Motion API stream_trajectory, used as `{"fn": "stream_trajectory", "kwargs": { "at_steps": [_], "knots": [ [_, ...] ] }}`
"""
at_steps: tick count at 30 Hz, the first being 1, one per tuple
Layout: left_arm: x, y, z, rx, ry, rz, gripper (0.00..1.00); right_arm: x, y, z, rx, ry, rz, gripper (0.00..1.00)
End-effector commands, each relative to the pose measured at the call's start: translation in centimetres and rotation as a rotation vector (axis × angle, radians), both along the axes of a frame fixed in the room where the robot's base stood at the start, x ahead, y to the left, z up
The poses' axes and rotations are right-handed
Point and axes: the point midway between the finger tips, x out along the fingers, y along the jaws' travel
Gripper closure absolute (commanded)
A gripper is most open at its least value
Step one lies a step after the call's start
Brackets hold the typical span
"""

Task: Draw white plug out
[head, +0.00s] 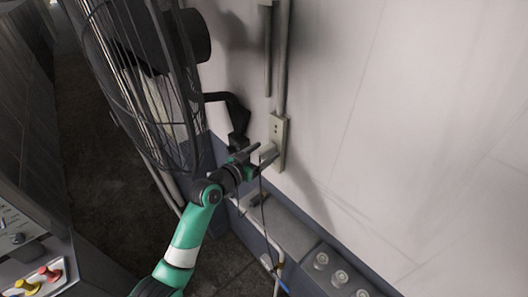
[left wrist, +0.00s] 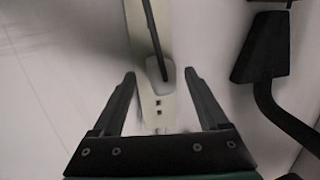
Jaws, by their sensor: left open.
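The white plug (head: 267,148) sits in the lower part of the wall outlet (head: 278,128) in the head view. In the left wrist view the pale plug (left wrist: 158,68) lies against the cream outlet plate (left wrist: 158,122), with its dark cord (left wrist: 154,35) running from it. Two dark socket holes show bare beside the plug. My left gripper (head: 266,153) is open at the outlet. In the left wrist view its fingertips (left wrist: 160,74) stand on either side of the plug, with gaps on both sides. My right gripper is not in view.
A large caged fan (head: 140,75) hangs left of the outlet, and its dark wall bracket (head: 236,112) is close to my left gripper. Conduit (head: 283,60) runs up the wall above the outlet. A grey ledge (head: 285,222) lies below. The wall to the right is clear.

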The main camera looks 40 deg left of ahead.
Motion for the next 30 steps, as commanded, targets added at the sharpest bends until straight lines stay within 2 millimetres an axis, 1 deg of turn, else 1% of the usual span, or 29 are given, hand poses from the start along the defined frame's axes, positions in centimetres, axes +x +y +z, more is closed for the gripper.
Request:
{"fn": "stream_trajectory", "kwargs": {
  "at_steps": [3, 10, 14, 15, 17, 18, 20, 21, 23, 29, 30],
  "knots": [
    [0.47, 0.04, -0.02, 0.0, -0.001, 0.0, 0.23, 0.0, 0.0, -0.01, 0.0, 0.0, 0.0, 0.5],
    [0.5, 0.04, -0.06, 0.0, -0.001, 0.0, 0.23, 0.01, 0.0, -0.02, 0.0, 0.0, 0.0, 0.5],
    [0.48, 0.04, -0.05, 0.0, -0.001, 0.0, 0.46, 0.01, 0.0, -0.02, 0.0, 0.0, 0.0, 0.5],
    [0.47, 0.04, -0.06, 0.0, -0.001, 0.0, 0.54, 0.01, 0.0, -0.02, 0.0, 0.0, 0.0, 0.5],
    [0.47, 0.04, -0.06, 0.0, -0.001, 0.0, 0.64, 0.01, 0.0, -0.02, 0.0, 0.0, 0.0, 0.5],
    [0.47, 0.04, -0.06, 0.0, 0.0, 0.0, 0.72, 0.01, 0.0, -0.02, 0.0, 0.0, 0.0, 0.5],
    [0.46, 0.06, -0.06, 0.0, 0.0, 0.0, 0.82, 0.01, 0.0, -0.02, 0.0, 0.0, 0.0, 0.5],
    [0.46, 0.07, -0.07, 0.0, 0.0, 0.001, 0.9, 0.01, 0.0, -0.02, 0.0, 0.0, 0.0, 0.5],
    [0.45, 0.1, -0.07, 0.0, 0.0, 0.001, 1.0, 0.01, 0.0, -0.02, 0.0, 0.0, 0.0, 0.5],
    [0.42, 0.23, -0.09, 0.002, 0.0, 0.004, 1.0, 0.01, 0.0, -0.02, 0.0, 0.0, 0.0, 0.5],
    [0.41, 0.25, -0.09, 0.002, 0.0, 0.005, 0.67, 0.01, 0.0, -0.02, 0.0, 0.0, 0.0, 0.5]
  ]
}}
